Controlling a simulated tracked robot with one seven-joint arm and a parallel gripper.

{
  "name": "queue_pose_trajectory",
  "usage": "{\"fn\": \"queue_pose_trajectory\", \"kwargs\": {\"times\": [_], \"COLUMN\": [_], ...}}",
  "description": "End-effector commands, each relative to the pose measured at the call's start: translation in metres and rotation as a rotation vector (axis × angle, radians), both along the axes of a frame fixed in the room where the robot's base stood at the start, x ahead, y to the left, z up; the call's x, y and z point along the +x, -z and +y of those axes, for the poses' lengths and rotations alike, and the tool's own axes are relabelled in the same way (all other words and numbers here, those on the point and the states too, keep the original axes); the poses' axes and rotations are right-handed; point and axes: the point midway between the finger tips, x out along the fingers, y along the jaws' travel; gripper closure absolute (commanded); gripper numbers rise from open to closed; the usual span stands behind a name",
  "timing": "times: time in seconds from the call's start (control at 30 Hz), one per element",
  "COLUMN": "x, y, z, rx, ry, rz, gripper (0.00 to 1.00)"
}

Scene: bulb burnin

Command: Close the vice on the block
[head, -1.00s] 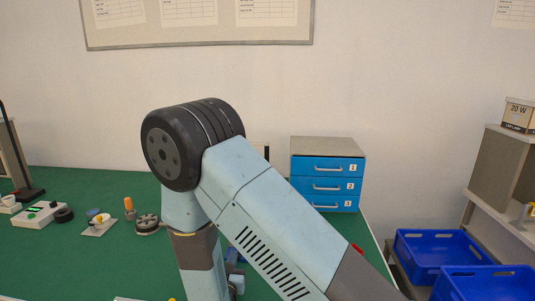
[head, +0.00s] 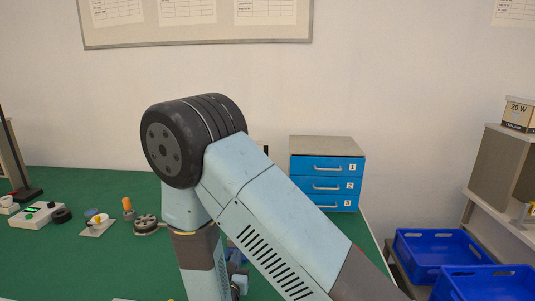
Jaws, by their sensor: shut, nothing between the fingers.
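A blue-grey object (head: 238,268), which may be the vice, shows in part just right of my arm's lower link, low in the head view. My arm hides most of it, and I cannot make out its jaws. I cannot see the block. My gripper is out of view, below the picture's lower edge or behind my arm.
A switch box (head: 36,215), a lamp-holder plate (head: 97,225) and an orange-handled tool (head: 128,208) lie left. Blue crates (head: 440,249) stand right.

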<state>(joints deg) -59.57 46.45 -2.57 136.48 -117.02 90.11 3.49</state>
Motion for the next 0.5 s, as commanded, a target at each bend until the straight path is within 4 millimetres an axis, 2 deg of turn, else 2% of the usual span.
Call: {"fn": "queue_pose_trajectory", "kwargs": {"times": [0.3,0.5], "x": [-0.035,-0.046], "y": [0.002,0.002], "z": [0.007,0.008], "rx": [0.0,-0.001], "ry": [-0.013,-0.013], "rz": [0.007,0.006], "gripper": [1.0,1.0]}}
